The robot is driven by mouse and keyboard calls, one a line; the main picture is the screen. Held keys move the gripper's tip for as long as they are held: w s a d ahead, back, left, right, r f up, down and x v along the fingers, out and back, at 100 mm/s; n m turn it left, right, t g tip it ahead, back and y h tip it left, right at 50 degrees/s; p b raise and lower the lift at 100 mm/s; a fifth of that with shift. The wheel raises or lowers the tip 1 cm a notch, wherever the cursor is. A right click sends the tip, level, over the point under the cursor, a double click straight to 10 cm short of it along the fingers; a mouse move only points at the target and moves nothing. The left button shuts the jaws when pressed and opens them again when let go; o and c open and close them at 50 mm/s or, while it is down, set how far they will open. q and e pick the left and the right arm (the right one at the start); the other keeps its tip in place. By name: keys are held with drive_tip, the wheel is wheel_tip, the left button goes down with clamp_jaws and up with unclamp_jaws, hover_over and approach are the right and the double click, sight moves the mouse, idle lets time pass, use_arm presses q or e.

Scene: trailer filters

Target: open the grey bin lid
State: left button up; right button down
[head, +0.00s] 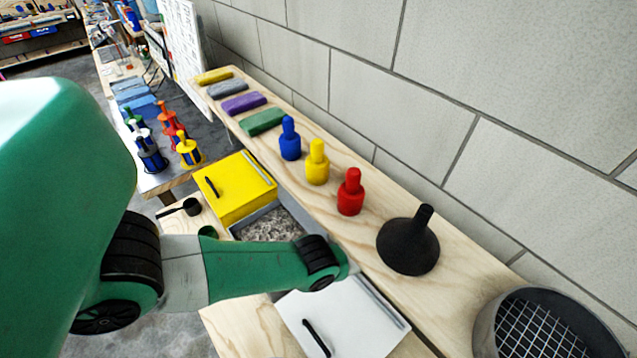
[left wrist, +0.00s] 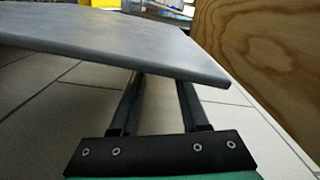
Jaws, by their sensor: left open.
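A pale grey bin lid (head: 350,310) with a black handle (head: 317,338) lies at the bottom of the head view, below my left arm. It looks closed there. In the left wrist view a flat grey panel (left wrist: 105,45) with a rounded edge hangs over my left gripper (left wrist: 160,95); it may be this lid, but I cannot be sure. The two fingers are apart with nothing visible between them. Their tips pass out of sight behind the panel's edge, and I cannot tell whether they touch it. In the head view the fingers are hidden. My right gripper is not in view.
A yellow bin lid (head: 240,185) and a bin of grey gravel (head: 270,226) sit beyond my arm. A wooden shelf along the wall holds blue, yellow and red bottles (head: 350,192), a black funnel (head: 408,245) and a sieve (head: 540,325). A wooden panel (left wrist: 265,60) stands close on the right.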

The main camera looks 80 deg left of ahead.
use_arm(q)
drive_tip(key=b+v, duration=0.1)
drive_tip(key=v, duration=0.3)
drive_tip(key=shift+w+d, duration=0.2)
drive_tip(key=shift+d, duration=0.15)
